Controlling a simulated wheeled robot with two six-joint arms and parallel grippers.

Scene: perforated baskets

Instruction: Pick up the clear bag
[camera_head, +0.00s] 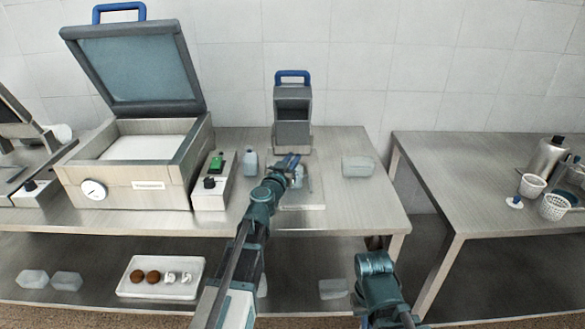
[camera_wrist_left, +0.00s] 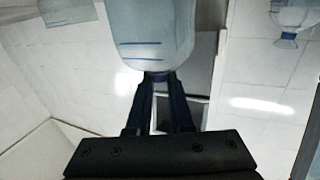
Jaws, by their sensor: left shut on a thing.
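My left gripper (camera_head: 291,161) reaches over the middle of the steel table and is shut on a clear bag (camera_head: 298,177). In the left wrist view the clear bag (camera_wrist_left: 155,40) is pale and see-through with thin blue lines. Its narrow end sits between the dark fingertips of the left gripper (camera_wrist_left: 158,78). The arm and fingers partly hide it in the head view, and I cannot tell if it is clear of the surface. My right arm shows at the lower right of the head view, but its gripper does not.
A grey machine with a blue handle (camera_head: 293,105) stands just behind. A clear bottle (camera_head: 250,161) is to the left, near a control box (camera_head: 213,186) and an open-lidded machine (camera_head: 135,165). Another clear pack (camera_head: 358,166) lies to the right. White perforated baskets (camera_head: 555,207) stand on the right table.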

